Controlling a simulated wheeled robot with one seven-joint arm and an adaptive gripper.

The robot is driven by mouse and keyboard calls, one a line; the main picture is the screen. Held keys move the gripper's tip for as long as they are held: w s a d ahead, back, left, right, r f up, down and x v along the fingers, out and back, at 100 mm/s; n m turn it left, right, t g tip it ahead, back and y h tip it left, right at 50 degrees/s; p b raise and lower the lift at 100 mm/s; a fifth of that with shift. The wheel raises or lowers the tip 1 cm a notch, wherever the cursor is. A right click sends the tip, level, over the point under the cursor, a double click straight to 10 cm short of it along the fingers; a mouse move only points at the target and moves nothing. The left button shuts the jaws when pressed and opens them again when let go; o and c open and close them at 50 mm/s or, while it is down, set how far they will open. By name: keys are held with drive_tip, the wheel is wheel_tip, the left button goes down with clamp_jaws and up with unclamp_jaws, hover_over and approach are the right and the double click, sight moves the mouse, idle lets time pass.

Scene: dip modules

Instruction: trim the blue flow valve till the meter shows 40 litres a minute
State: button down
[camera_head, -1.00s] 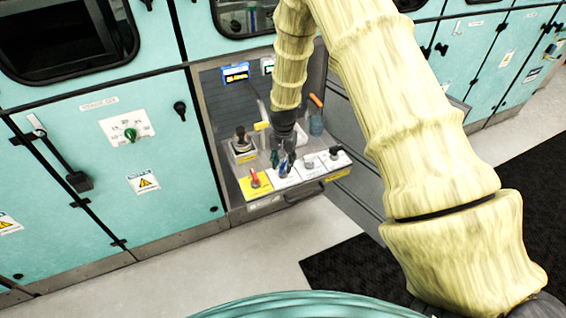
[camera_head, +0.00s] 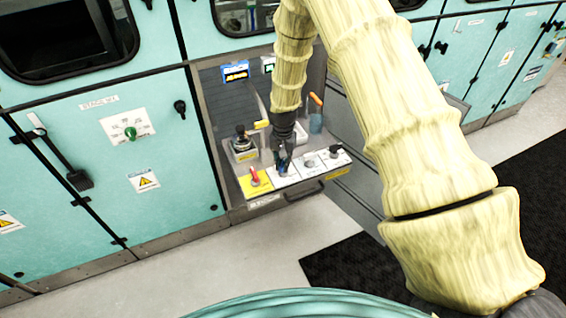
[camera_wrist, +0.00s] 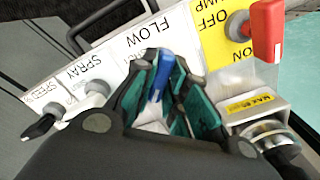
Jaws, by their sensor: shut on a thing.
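The blue flow valve (camera_wrist: 161,76) is a blue lever on the white panel marked FLOW, seen in the wrist view. My gripper (camera_wrist: 168,98) is shut on it, its teal-padded fingers on either side of the lever. In the head view my gripper (camera_head: 284,160) reaches down onto the panel and mostly hides the valve. A blue-framed display (camera_head: 236,73) with orange characters stands at the back of the station, probably the meter; its reading is too small to make out.
A red lever (camera_wrist: 266,30) on a yellow OFF plate stands close beside the valve. SPRAY (camera_wrist: 96,92) and SPEED (camera_wrist: 40,126) knobs are on the other side. A black-knobbed device (camera_head: 241,140) and an orange-handled item in a blue cup (camera_head: 316,118) stand nearby.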

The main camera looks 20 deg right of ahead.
sight(283, 163)
drive_tip(key=n, duration=0.5)
drive_tip(key=shift+b, duration=0.35)
drive_tip(key=c, duration=1.4)
unclamp_jaws()
drive_tip(key=shift+c, duration=0.2)
drive_tip(key=shift+r, duration=0.1)
wheel_tip(283, 163, up, 12)
